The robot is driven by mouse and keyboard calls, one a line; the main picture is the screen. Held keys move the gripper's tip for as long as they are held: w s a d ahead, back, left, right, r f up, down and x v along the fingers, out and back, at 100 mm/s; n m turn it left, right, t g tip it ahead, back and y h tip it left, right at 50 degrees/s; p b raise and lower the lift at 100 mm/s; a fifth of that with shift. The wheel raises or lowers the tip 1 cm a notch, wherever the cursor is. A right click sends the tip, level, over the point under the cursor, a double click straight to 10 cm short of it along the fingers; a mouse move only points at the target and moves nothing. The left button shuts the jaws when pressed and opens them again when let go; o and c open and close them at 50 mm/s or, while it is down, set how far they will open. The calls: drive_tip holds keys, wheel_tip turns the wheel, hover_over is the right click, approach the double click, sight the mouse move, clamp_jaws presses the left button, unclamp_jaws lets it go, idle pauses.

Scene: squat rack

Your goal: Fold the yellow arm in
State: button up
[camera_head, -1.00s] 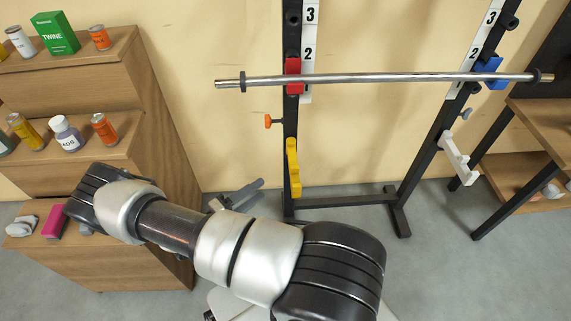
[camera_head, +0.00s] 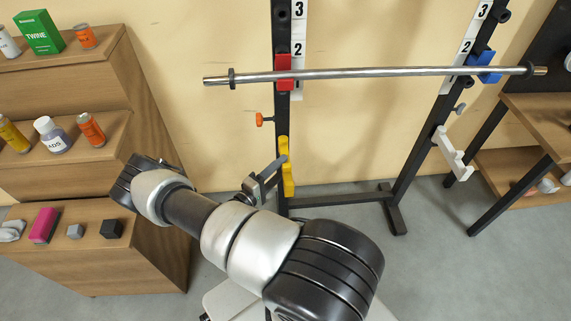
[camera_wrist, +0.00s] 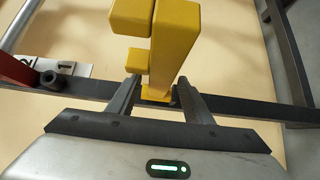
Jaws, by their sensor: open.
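The yellow arm (camera_head: 285,150) is on the lower part of the left rack post (camera_head: 282,110). In the wrist view the yellow arm (camera_wrist: 176,45) is a thick upright bar with two blocks on its left side. My gripper (camera_head: 274,172) is at the yellow arm's lower half in the head view, partly covering it. In the wrist view my gripper (camera_wrist: 158,82) is open, with one finger on each side of the bar's lower end. I cannot tell whether a finger touches it.
A steel bar (camera_head: 370,73) rests across the red (camera_head: 284,72) and blue holders. An orange knob (camera_head: 265,119) sticks out above the yellow arm. A white arm (camera_head: 453,153) is on the right post. A stepped wooden shelf (camera_head: 150,170) with goods stands left; a wooden table stands right.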

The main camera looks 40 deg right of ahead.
drive_tip(key=shift+x, duration=1.55)
drive_tip(key=shift+c, duration=0.3)
clamp_jaws()
